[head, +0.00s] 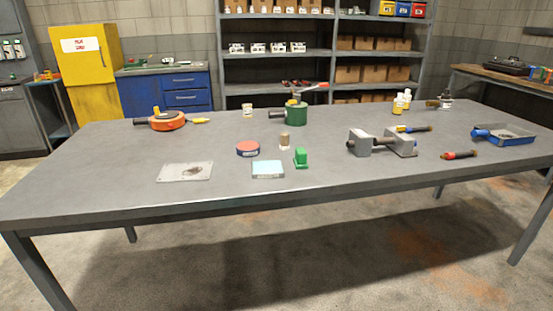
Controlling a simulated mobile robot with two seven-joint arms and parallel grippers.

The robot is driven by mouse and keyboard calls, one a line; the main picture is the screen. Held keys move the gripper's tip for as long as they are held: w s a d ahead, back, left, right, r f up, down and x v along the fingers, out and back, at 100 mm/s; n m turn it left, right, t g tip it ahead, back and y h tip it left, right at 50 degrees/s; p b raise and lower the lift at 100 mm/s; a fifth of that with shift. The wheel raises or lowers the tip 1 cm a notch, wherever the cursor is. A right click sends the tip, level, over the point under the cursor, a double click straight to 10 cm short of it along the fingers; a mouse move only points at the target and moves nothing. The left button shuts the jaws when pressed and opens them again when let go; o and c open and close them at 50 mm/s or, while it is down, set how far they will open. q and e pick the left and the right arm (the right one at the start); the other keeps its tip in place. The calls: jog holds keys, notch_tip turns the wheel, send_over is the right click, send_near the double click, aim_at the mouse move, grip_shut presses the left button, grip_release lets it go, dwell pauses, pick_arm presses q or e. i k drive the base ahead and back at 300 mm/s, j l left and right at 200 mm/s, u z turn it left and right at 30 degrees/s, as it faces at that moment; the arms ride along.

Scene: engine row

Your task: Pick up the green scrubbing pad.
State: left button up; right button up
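A small bright green item (300,158) stands near the front middle of the grey table (110,190). It has a flat base and a taller block on top. It is the only small green piece that could be the scrubbing pad, but its texture is too small to make out. It stands just right of a pale blue-topped box (268,168), apart from it or nearly so. Neither of my grippers shows in the head view.
Near the green item are a tan cylinder (285,140) and a red-topped round tin (248,148). A green pot (296,114) stands behind. A grey vise-like block (361,144) is to the right. A flat grey plate (186,171) lies left. The table's front strip is clear.

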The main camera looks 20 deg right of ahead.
aim_at(300, 162)
jog(key=l+u, duration=0.9)
jog(key=l, duration=0.2)
jog(key=k+l+u, duration=0.15)
jog(key=l+u, duration=0.3)
jog(key=l, duration=0.1)
